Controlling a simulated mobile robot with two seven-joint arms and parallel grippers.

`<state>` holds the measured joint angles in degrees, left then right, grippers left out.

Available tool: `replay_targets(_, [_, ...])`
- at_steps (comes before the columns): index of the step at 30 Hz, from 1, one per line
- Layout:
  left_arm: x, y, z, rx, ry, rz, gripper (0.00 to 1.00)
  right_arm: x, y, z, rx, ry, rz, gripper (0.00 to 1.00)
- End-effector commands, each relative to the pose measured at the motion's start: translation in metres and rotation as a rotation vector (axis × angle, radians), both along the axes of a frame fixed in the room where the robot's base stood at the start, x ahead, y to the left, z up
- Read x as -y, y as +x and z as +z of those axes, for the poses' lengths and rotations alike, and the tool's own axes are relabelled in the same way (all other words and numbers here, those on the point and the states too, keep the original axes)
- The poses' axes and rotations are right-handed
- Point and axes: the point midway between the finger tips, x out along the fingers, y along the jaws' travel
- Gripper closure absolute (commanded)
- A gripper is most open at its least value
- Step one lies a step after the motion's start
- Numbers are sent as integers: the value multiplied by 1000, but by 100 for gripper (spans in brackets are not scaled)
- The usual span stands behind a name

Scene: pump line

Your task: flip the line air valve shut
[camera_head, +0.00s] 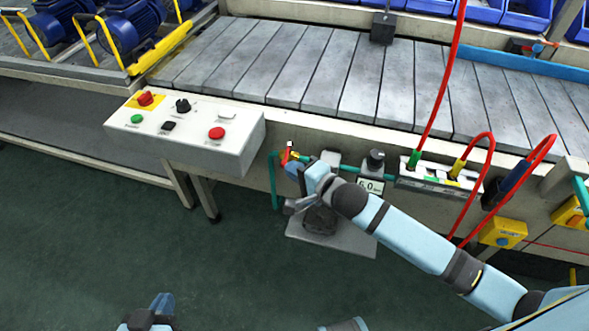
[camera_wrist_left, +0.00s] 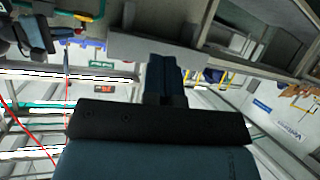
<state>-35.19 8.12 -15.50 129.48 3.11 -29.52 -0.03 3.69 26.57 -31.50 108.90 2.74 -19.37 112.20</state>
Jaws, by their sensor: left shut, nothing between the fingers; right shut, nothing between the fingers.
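The line air valve (camera_head: 286,156) is a small fitting with a red handle and yellow part on the green pipe (camera_head: 274,182), below the conveyor's front edge. My right gripper (camera_head: 293,168) is shut and empty right beside the valve and partly covers it. I cannot tell whether its fingertips touch the handle. My left gripper (camera_head: 162,303) is low at the bottom of the head view, far from the valve, shut and empty. Its closed fingers also show in the left wrist view (camera_wrist_left: 164,78).
A control box (camera_head: 190,135) with red and green buttons stands left of the valve. A gauge (camera_head: 370,186) and a grey plate (camera_head: 330,237) are close to my right wrist. Red hoses (camera_head: 440,90) hang at the right. The green floor (camera_head: 110,240) at left is clear.

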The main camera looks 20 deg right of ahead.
Motion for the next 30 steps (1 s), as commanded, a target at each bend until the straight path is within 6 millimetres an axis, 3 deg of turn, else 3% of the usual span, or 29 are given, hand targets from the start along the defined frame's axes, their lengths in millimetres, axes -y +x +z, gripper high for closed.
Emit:
replay_targets(9, [-2, -1, 8, -12, 17, 1, 100, -10, 6, 3, -1, 8, -62, 100])
replay_targets(30, [-7, -2, 0, -43, 46, 10, 100, -17, 12, 1, 5, 5, -149, 100])
